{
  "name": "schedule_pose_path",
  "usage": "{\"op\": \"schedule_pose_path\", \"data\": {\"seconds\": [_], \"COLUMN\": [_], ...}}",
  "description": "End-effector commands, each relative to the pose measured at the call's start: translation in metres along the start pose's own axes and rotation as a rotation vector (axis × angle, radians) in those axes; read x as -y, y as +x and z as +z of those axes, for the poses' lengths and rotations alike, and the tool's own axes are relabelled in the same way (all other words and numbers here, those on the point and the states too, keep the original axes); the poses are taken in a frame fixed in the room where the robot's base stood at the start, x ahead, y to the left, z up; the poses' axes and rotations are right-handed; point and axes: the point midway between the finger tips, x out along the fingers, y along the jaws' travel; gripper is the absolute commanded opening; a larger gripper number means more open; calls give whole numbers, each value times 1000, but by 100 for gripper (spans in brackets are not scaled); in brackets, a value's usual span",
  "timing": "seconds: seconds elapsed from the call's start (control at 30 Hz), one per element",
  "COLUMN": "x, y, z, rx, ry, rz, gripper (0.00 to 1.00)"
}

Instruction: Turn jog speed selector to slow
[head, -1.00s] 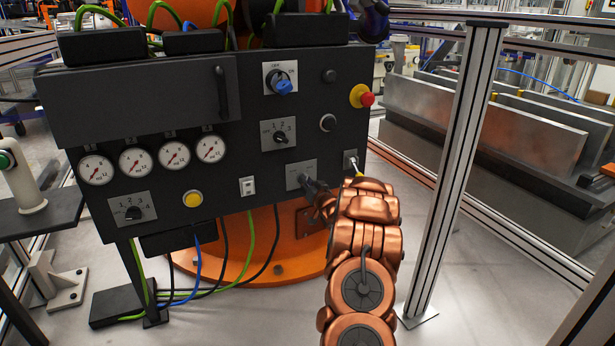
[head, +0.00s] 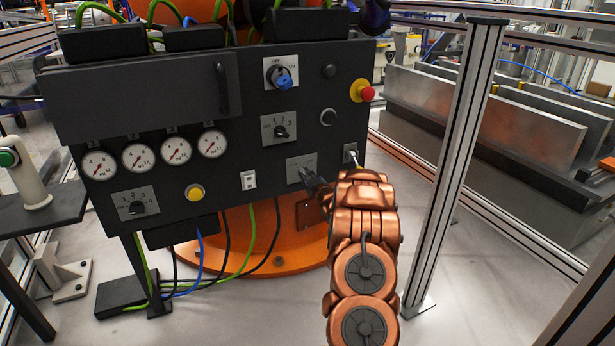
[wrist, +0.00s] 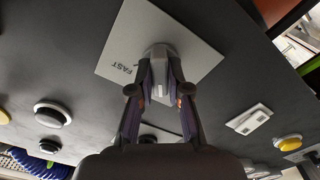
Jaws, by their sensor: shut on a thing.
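The jog speed selector is a small knob on a light plate (head: 294,164), low on the right part of the dark control panel. In the wrist view its plate (wrist: 200,56) is tilted, and the word FAST reads on it to the left of the knob (wrist: 157,52). My gripper (wrist: 160,82) is shut on the knob, one finger on each side. In the head view my gripper (head: 309,179) reaches the plate from the lower right and covers part of it. The other label is hidden or unreadable, so I cannot tell the knob's exact setting.
Nearby on the panel are a numbered selector (head: 279,129), a small white switch (head: 249,180), a yellow button (head: 195,193), a key switch (head: 350,153) and a red emergency stop (head: 366,93). A metal post (head: 451,170) stands right of my arm.

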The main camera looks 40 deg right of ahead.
Motion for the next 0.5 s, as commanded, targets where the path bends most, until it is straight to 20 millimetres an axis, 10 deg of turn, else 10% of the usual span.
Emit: {"op": "schedule_pose_path", "data": {"seconds": [0.5], "x": [0], "y": [-2], "z": [6], "rx": [10], "ry": [-157], "rz": [0], "gripper": [0]}}
